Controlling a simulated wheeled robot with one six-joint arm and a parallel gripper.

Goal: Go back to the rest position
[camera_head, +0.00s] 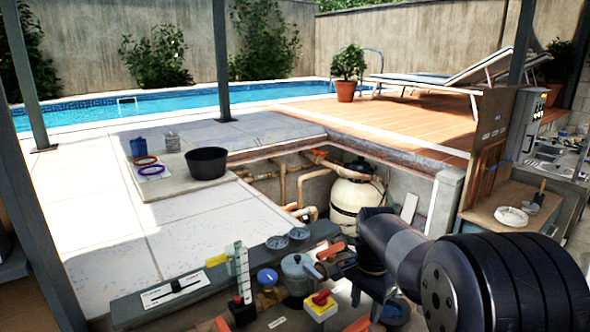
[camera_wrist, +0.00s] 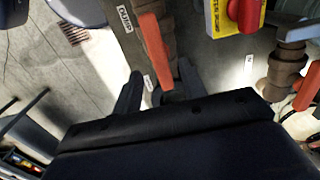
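My gripper (camera_wrist: 160,72) shows in the wrist view with its two dark fingers spread apart and pointing down at the pipework. An orange valve handle (camera_wrist: 154,48) lies in line with the gap between the fingers; I cannot tell whether they touch it. In the head view my arm reaches in from the right, and my gripper (camera_head: 340,272) is low over the pit's front equipment, close to an orange handle (camera_head: 331,251). The fingertips are hard to make out there.
A cream filter tank (camera_head: 354,200) stands in the pit. A black bucket (camera_head: 206,163) sits on the left paving, which is mostly clear.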

